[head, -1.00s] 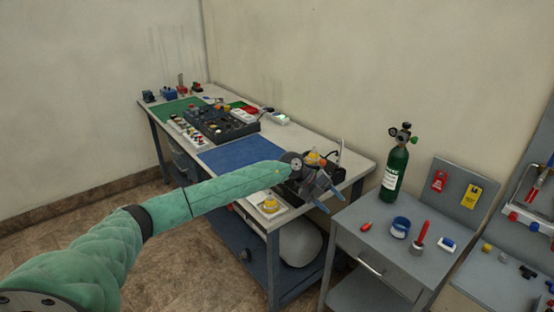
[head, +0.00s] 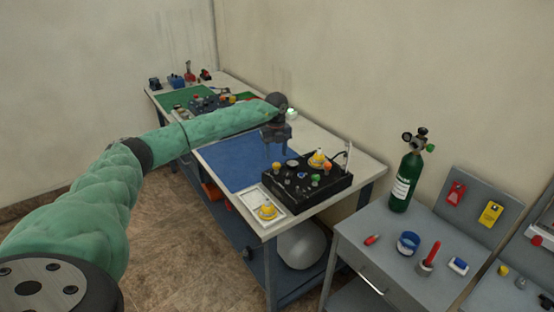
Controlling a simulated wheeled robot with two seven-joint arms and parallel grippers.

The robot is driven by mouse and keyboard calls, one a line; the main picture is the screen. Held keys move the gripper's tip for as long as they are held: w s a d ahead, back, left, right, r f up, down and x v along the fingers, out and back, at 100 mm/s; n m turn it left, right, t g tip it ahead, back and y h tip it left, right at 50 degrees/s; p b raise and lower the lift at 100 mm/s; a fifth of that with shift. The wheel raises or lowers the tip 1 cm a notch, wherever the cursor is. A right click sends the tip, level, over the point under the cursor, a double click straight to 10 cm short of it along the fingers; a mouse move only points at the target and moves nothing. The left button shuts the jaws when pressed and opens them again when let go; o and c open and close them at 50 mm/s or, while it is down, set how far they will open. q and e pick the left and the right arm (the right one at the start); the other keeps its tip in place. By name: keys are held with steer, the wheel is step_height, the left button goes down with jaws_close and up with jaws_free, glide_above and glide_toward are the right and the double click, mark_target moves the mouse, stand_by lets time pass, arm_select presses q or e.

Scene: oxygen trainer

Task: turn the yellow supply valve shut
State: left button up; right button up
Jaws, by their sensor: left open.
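A black box (head: 303,194) with several coloured knobs stands on the near end of the long bench. A yellow valve knob (head: 317,160) sits on its back right part. Another yellow knob (head: 267,212) sits in a white tray (head: 279,201) in front of the box; I cannot tell from labels which is the supply valve. My left gripper (head: 278,152) is open and empty, fingers pointing down, up and to the left of the box's yellow knob and apart from it. My right gripper is not in view.
A blue mat (head: 235,162) lies beside the box. A thin upright rod (head: 347,158) rises behind the box.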

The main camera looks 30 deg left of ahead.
mark_target(276, 164)
arm_select(q)
steer(key=f, duration=0.1)
steer(key=f+p, duration=0.1)
steer(key=f, duration=0.1)
steer(key=shift+w+f, duration=0.2)
steer(key=shift+w, duration=0.05)
steer(key=shift+s+f+p, duration=0.2)
steer(key=shift+f+p, duration=0.2)
steer(key=shift+f, duration=0.3)
steer(key=shift+w+f, duration=0.1)
steer(key=shift+f, duration=0.1)
steer(key=c, duration=1)
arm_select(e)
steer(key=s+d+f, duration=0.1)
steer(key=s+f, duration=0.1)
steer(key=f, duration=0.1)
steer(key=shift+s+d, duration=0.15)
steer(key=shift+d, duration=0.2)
